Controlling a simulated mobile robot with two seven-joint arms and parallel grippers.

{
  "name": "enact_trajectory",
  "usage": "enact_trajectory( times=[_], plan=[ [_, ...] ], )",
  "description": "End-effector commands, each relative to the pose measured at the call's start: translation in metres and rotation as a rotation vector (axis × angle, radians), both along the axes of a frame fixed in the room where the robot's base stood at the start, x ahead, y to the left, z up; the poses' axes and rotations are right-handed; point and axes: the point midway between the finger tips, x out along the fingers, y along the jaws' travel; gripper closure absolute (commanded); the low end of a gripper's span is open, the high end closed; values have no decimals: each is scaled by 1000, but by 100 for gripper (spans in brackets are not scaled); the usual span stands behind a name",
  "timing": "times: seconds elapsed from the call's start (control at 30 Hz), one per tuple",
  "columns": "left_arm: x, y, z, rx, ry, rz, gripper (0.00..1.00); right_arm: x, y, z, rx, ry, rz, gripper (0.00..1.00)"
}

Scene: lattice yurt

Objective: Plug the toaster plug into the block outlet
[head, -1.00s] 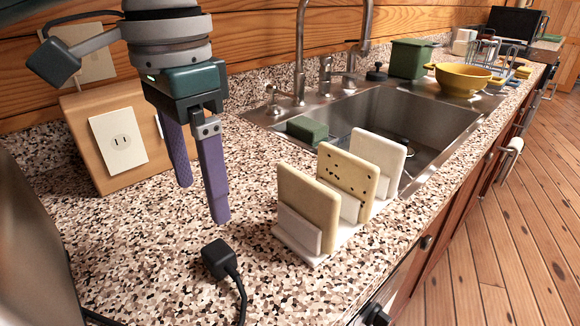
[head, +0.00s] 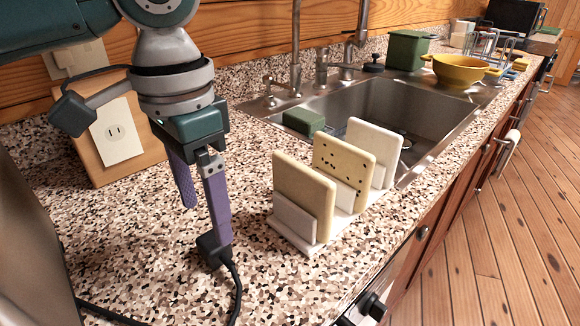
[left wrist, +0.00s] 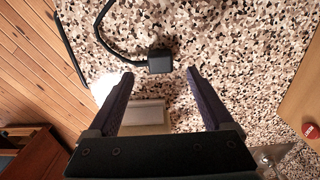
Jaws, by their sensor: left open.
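The black toaster plug (head: 210,251) lies on the speckled counter, its cord (head: 237,290) running toward the bottom edge. My left gripper (head: 206,225) points down above it, with purple fingers apart. In the head view the nearer fingertip overlaps the plug; I cannot tell whether they touch. In the left wrist view the plug (left wrist: 159,62) appears just beyond the open fingertips (left wrist: 160,78), in line with the gap. The block outlet (head: 122,136) is a white plate on a wooden block (head: 112,176) behind the gripper. My right gripper is not in view.
A rack (head: 290,235) holding several upright slabs stands right of the gripper, before the steel sink (head: 400,110). A grey metal body (head: 30,240) stands at the left edge. Counter between plug and block looks clear.

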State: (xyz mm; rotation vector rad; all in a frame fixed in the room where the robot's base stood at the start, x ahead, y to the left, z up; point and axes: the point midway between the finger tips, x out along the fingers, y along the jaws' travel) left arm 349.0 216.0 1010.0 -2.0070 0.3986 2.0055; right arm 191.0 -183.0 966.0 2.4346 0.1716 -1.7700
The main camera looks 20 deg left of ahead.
Motion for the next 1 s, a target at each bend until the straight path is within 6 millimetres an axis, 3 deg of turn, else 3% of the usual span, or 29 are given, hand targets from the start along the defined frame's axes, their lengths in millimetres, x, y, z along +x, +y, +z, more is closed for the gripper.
enact_trajectory(
  times=[0.33, 0.73, 1.0],
  plan=[
    [1, 0, -47, 2, 2, -1, 15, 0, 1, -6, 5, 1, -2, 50],
    [1, 1, -50, 1, 0, -1, 15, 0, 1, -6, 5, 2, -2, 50],
    [1, 1, -50, 1, 0, -1, 45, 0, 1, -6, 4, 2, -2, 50]
  ],
)
